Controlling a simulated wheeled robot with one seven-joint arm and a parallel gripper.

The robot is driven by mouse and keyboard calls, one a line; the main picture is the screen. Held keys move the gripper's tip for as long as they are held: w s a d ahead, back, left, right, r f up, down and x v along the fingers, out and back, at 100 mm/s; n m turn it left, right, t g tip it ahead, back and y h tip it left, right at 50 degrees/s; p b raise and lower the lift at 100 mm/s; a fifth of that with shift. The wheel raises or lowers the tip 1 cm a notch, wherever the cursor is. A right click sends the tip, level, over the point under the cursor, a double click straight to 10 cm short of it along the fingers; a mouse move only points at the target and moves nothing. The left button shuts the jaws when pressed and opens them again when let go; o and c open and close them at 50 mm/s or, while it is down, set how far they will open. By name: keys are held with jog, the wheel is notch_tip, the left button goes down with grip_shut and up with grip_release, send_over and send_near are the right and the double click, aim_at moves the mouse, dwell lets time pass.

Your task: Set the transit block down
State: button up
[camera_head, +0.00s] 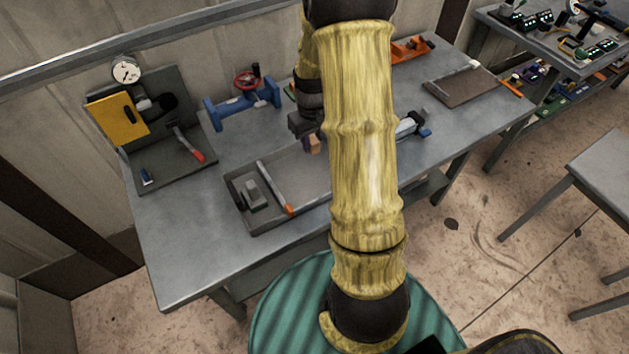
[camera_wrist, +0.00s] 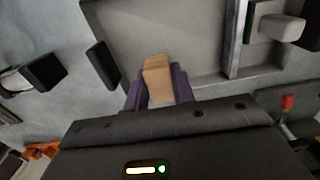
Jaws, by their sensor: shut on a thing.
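The transit block appears to be the small tan block (camera_wrist: 158,72) in the wrist view. It sits between the purple fingers of my gripper (camera_wrist: 158,90), which is shut on it. In the head view the tan block (camera_head: 314,144) shows just below my dark gripper (camera_head: 311,136), partly hidden beside my arm. The block overlaps the grey tray (camera_head: 241,221) in the wrist view, near the tray's edge (camera_wrist: 97,22). I cannot tell how high it is above the tray.
A divider bar (camera_head: 272,183) splits the tray, with a grey block (camera_head: 252,194) in its left compartment. A blue stand with a red handwheel (camera_head: 243,102) is behind. A fixture with a yellow plate (camera_head: 115,117) stands at left. The bench's front left (camera_head: 180,260) is clear.

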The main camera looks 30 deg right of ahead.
jog(key=shift+s+d, duration=0.25)
send_over(314, 172)
notch_tip(314, 172, down, 6)
jog(key=shift+f+p, duration=0.1)
jog(key=shift+p, duration=0.25)
jog(key=shift+d, duration=0.1)
jog(key=shift+f, duration=1.9)
